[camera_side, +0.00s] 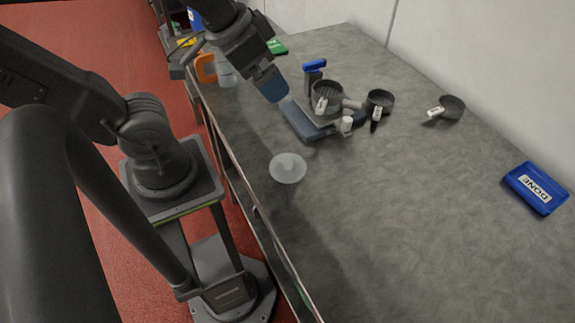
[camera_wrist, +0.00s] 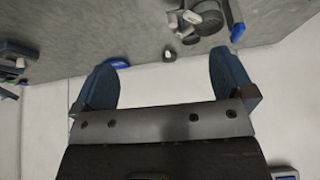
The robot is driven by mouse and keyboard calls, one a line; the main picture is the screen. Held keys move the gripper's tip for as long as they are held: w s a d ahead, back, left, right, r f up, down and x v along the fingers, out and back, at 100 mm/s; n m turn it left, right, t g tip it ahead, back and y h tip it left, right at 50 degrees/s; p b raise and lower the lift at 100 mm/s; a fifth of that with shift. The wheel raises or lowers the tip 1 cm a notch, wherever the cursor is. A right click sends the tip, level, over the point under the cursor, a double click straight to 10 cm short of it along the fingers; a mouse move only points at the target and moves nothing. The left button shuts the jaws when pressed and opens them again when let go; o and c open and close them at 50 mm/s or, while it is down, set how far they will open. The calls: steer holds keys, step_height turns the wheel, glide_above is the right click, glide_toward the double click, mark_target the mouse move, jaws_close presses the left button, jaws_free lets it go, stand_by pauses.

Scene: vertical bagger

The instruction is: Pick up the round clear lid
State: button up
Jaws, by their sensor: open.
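The round clear lid (camera_side: 288,168) lies flat on the grey table near its left edge in the side view. It looks like a pale see-through disc with a small raised middle. My gripper (camera_side: 276,98) is above the table, up and slightly left of the lid and clearly apart from it. In the wrist view the two blue fingers of my gripper (camera_wrist: 165,85) are spread apart with nothing between them. I cannot make out the lid in the wrist view.
Small dark cups (camera_side: 380,100) and (camera_side: 452,107) stand to the right. A blue DONE tray (camera_side: 536,188) lies far right. An orange-handled clear container (camera_side: 226,74) stands back left. The front table is clear.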

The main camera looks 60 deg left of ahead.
steer(key=w+d+f+m+g+y, duration=0.25)
steer(key=f+m+g, duration=0.2)
steer(key=m, duration=0.45)
steer(key=m+y, duration=0.2)
steer(key=m, duration=0.7)
glide_toward(289, 162)
steer(key=shift+g, duration=0.45)
steer(key=x, duration=1)
steer(key=shift+w+d, duration=0.1)
steer(key=shift+w, duration=0.25)
steer(key=shift+c, duration=0.5)
steer(key=c, duration=0.5)
steer(key=shift+r, duration=0.1)
